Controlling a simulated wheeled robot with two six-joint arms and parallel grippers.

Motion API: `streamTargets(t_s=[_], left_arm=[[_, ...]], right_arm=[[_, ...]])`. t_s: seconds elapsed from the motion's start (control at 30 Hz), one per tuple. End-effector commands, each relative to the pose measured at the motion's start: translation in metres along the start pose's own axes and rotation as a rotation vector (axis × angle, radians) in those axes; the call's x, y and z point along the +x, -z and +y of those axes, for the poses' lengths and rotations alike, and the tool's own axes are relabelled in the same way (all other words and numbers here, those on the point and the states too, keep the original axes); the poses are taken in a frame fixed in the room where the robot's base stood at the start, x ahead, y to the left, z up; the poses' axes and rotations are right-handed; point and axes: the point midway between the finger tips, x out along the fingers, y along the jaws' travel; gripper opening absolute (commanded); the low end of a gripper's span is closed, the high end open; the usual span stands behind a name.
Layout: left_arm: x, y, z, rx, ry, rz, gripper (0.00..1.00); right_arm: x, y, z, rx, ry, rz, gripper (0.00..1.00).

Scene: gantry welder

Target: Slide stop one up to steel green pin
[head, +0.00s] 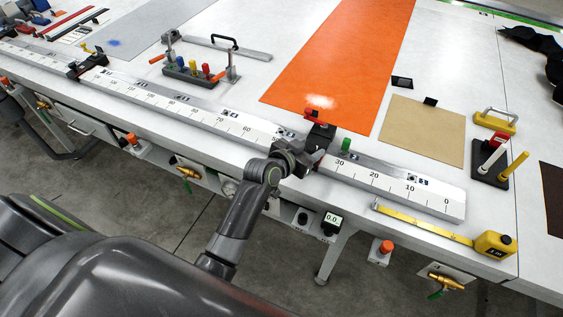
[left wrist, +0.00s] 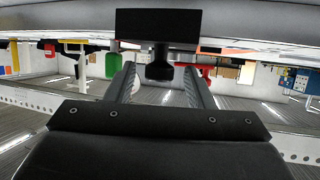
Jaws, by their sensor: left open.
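A black stop with a red lever (head: 319,132), which I take as stop one, sits on the long white scaled rail (head: 385,186) a little left of the 30 mark. A green pin (head: 346,144) stands just right of it, with a small gap. My left gripper (head: 303,158) is at the stop's front side. In the left wrist view, its open fingers (left wrist: 162,85) lie on either side of a black knob (left wrist: 159,68) below a black block (left wrist: 158,26). I cannot tell whether they touch the knob. My right gripper is not in view.
Another black stop (head: 88,66) with a yellow lever is farther left on the rail. A yellow tape measure (head: 494,245) lies at the front right. An orange sheet (head: 345,60) and a tan sheet (head: 422,130) lie behind the rail. Orange buttons (head: 386,246) are on the table's front.

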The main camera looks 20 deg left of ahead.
Motion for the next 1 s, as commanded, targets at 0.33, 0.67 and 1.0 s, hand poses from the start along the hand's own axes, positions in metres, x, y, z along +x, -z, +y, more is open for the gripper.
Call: streamTargets(t_s=[0.33, 0.67, 1.0], left_arm=[[-0.057, -0.002, 0.0, 0.0, 0.001, 0.001, 0.48], [-0.113, -0.002, 0.0, 0.001, 0.001, 0.0, 0.48], [-0.144, -0.001, 0.0, 0.0, -0.001, -0.001, 0.48]], right_arm=[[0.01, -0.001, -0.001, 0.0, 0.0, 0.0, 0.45], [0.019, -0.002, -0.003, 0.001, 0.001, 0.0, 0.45], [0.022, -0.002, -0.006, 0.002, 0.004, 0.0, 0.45]])
